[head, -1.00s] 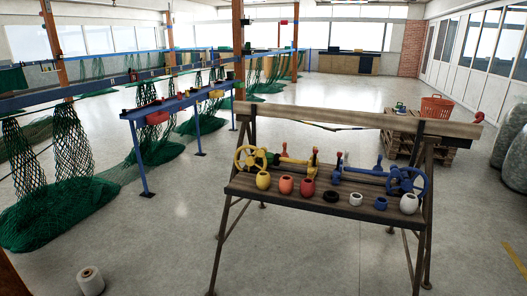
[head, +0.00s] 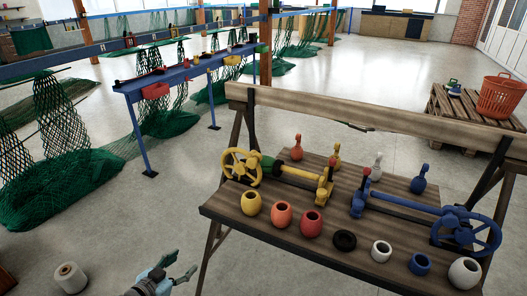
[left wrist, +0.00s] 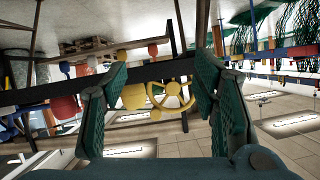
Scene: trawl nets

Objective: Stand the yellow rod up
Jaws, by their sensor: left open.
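A yellow rod (head: 303,174) lies roughly level on the wooden bench (head: 262,216), with a yellow handwheel (head: 240,167) and a green collar at its left end. At its right end is a yellow fitting with a red knob (head: 330,162). The handwheel also shows in the left wrist view (left wrist: 170,96), beyond my fingers. My left gripper (head: 184,263) is open and empty, low in front of the bench's left end and apart from the rod. Its two fingers also show spread in the left wrist view (left wrist: 160,68). My right gripper is not in view.
Several round pots, including a yellow one (head: 251,203), and a black ring (head: 344,240) line the bench's front edge. A blue rod with handwheel (head: 470,228) lies at right. A beam (head: 350,110) runs behind. A spool (head: 70,278) stands on the floor.

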